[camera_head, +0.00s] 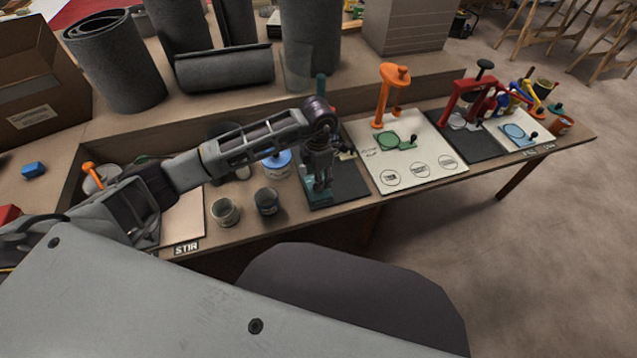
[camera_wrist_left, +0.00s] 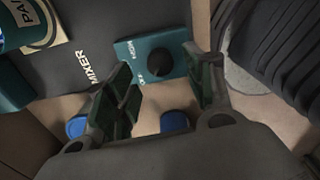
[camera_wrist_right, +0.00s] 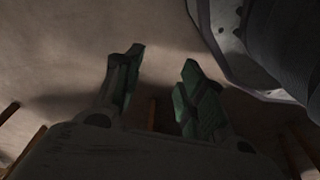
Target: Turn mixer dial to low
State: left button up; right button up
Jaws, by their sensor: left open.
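The mixer's teal control panel (camera_wrist_left: 150,55) shows in the left wrist view, beside the white word MIXER on a dark base. A round black dial (camera_wrist_left: 167,62) sits on it, with small white markings on the panel that I cannot read surely. My left gripper (camera_wrist_left: 158,58) is open, its two green-padded fingers on either side of the dial's line of view; I cannot tell whether they touch it. In the head view my left gripper (camera_head: 320,160) is over the mixer's dark base (camera_head: 347,181) and hides much of the mixer. My right gripper (camera_wrist_right: 162,58) is open and empty above the floor.
Cans (camera_head: 225,212) stand left of the mixer, near the bench's front edge. A white board with an orange press (camera_head: 390,95) is to its right, then a red press (camera_head: 468,95). Dark rolls (camera_head: 115,60) stand behind. Two blue round things (camera_wrist_left: 174,121) lie below the panel in the left wrist view.

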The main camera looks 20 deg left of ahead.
pick_arm(q)
notch_tip(320, 180, down, 2)
jog(key=shift+f, duration=0.8)
pick_arm(e)
jog(key=shift+w+a+r, duration=0.15)
jog(key=shift+w+r, duration=0.15)
jog(key=shift+r, duration=0.2)
jog(key=shift+w+a+r, duration=0.15)
jog(key=shift+w+r, duration=0.15)
jog(key=shift+r, duration=0.15)
pick_arm(q)
jog(key=shift+c, duration=0.4)
jog(key=c, duration=1)
pick_arm(e)
jog(key=shift+s+f, duration=0.25)
jog(key=shift+s, duration=0.1)
